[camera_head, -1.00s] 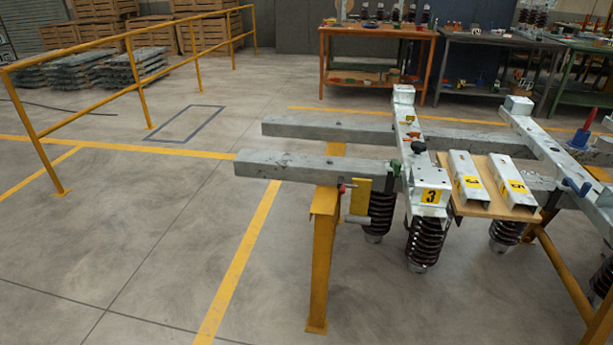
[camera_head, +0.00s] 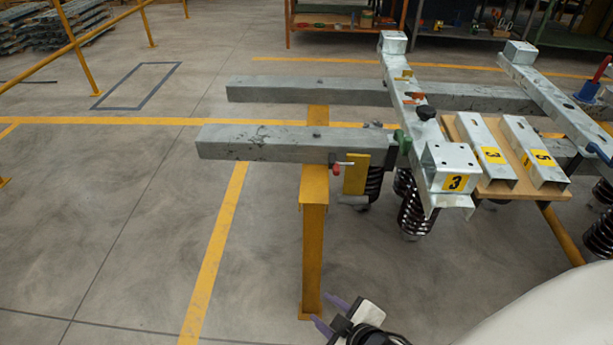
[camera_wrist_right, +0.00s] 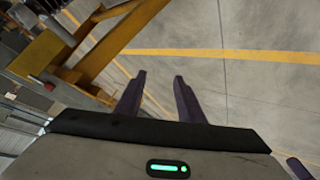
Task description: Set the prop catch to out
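I cannot tell for sure which part is the prop catch. A small red-tipped lever (camera_head: 343,163) sticks out beside a yellow plate (camera_head: 356,174) on the near grey beam (camera_head: 265,143), close to the top of a yellow post (camera_head: 314,230). A green handle (camera_head: 402,142) stands to its right, by the bracket marked 3 (camera_head: 448,166). My right gripper (camera_head: 328,314) is low at the bottom of the head view, well below the lever and near the post's foot. Its purple fingers are apart and empty, as the right wrist view (camera_wrist_right: 159,88) also shows. My left gripper is out of view.
A board (camera_head: 500,187) with two channel pieces lies right of the bracket. A black knob (camera_head: 425,112) and a blue handle (camera_head: 598,152) sit on the crossbars. Dark coil springs (camera_head: 413,215) hang below. The floor left of the post is clear.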

